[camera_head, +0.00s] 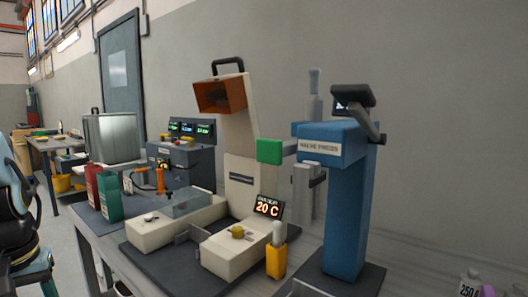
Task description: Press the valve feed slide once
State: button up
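A blue press column (346,210) stands upright on a dark base plate at the right of the bench. A label on its head reads something like "VALVE PRESS", in small blurred letters. A green block (269,151) sticks out to the left of the head, joined to it by a grey part. A grey slide-like part (304,190) stands just left of the column. No part is clearly marked as the feed slide, so I cannot tell which one it is. My gripper is not in view.
A cream machine with an orange hood (219,95) stands left of the press. Red (93,181) and green (110,196) bins stand further left. Small bottles (470,284) are at bottom right.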

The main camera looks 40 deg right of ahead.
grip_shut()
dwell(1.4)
